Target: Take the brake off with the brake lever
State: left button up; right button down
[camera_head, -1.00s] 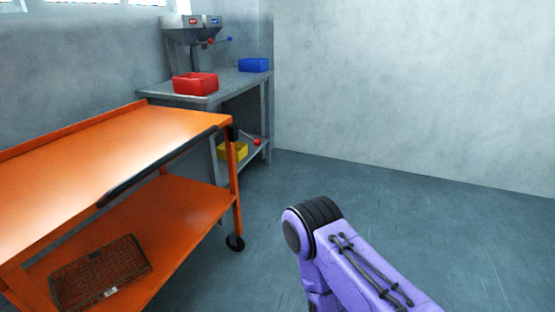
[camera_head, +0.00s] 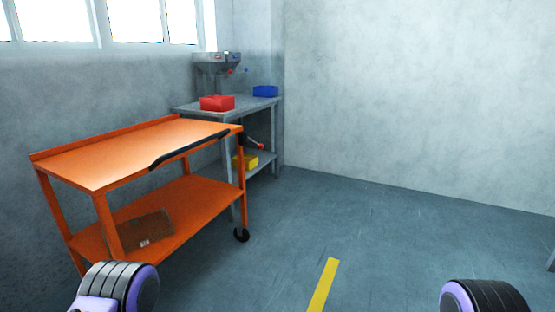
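The orange two-shelf cart (camera_head: 150,150) stands at the left against the wall, with a black push handle (camera_head: 190,150) along its near edge. A short lever with a red tip (camera_head: 257,145) sticks out to the right from a black bracket at the cart's right corner; it looks like the brake lever and points slightly downward. A black caster (camera_head: 241,235) shows under that corner. Purple and black parts of my two arms show at the bottom left and bottom right, well short of the lever. Neither gripper is in view.
A grey mesh-like panel (camera_head: 143,230) lies on the cart's lower shelf. Behind stands a grey bench (camera_head: 240,106) with a red bin (camera_head: 217,103), a blue bin (camera_head: 265,91) and a yellow bin (camera_head: 245,161) below. A yellow floor stripe (camera_head: 323,285) crosses open floor to the right.

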aim_at(260, 147)
jog(key=z, duration=0.55)
jog(key=i, duration=1.4)
jog(key=u, duration=0.8)
jog(key=i, duration=0.65)
jog(key=u, duration=0.7)
